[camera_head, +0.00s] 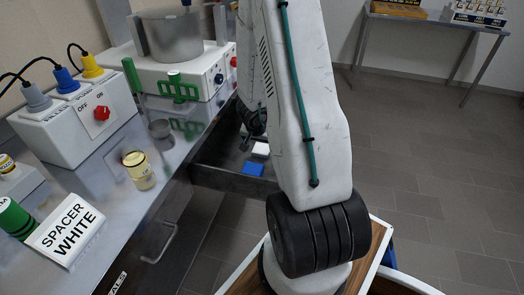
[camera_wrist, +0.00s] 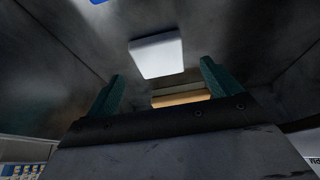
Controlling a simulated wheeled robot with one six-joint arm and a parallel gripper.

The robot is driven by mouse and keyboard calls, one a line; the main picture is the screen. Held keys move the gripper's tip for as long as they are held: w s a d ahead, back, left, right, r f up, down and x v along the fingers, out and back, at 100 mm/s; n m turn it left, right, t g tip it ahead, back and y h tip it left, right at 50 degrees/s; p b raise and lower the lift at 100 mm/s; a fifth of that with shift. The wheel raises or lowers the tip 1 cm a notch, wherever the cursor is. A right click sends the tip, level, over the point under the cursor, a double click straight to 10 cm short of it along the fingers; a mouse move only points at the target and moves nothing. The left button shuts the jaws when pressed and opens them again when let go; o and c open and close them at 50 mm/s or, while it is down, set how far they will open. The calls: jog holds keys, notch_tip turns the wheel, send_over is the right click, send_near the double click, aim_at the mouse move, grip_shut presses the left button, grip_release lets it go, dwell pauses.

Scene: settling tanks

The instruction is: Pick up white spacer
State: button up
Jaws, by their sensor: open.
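The white spacer (camera_head: 260,149) is a small white block inside the open dark drawer (camera_head: 222,180), partly hidden by my arm in the head view. In the wrist view the white spacer (camera_wrist: 157,56) shows as a rounded white block ahead of my gripper (camera_wrist: 162,76), roughly centred between the two green fingers. The fingers are apart and nothing is between them; the spacer appears beyond their tips. In the head view my arm hides most of the gripper.
A blue block (camera_head: 252,169) lies near the white spacer in the drawer; a blue edge (camera_wrist: 98,2) shows in the wrist view. The drawer's dark walls are close around. The bench holds a "SPACER WHITE" card (camera_head: 66,231), a yellowish jar (camera_head: 139,171) and a switch box (camera_head: 80,119).

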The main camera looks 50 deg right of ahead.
aim_at(262, 148)
jog(key=x, duration=0.4)
jog(key=c, duration=1.1)
jog(key=shift+d+r, duration=0.1)
jog(key=shift+r, duration=0.1)
